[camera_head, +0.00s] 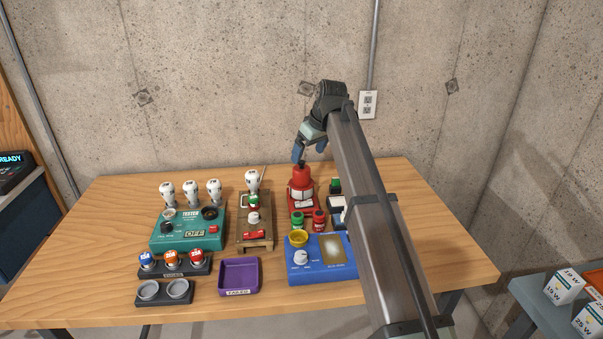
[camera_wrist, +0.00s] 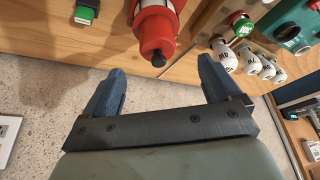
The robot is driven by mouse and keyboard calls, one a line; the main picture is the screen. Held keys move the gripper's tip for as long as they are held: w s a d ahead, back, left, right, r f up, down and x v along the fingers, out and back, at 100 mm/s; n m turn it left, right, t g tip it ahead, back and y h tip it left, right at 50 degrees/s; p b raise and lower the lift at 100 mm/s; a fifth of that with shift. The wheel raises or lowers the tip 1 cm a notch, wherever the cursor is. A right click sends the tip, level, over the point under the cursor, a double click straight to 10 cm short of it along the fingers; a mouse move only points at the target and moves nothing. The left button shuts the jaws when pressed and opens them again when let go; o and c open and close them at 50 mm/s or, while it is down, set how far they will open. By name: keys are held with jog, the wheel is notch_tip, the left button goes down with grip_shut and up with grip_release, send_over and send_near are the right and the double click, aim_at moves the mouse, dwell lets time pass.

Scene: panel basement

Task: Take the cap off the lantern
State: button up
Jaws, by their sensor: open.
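The red lantern (camera_head: 301,198) stands upright at the back middle of the table. Its red cap (camera_head: 301,173), with a small black knob on top, sits on the body. The cap also shows in the wrist view (camera_wrist: 156,35), with the knob toward my gripper. My gripper (camera_head: 309,153) is open and empty, just above the lantern. In the wrist view its blue fingers (camera_wrist: 160,80) are spread to either side of the knob's line, with the knob just beyond the tips. I see no contact with the cap.
Left of the lantern are a wooden stand (camera_head: 255,241) with bulbs and a green tester (camera_head: 187,234). Green (camera_head: 298,219) and red (camera_head: 319,220) small jars and a blue box (camera_head: 321,270) stand in front. A purple tray (camera_head: 239,275) is front left. My arm hides part of the right side.

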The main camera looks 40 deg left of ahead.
aim_at(302, 168)
jog(key=x, duration=0.5)
jog(key=shift+a+f, duration=0.15)
jog(key=shift+f, duration=0.2)
jog(key=shift+w+x, duration=0.15)
jog(key=shift+x, duration=1.2)
jog(key=shift+w+x, duration=0.15)
jog(key=shift+x, duration=1.15)
jog(key=shift+r, duration=0.1)
jog(key=c, duration=1)
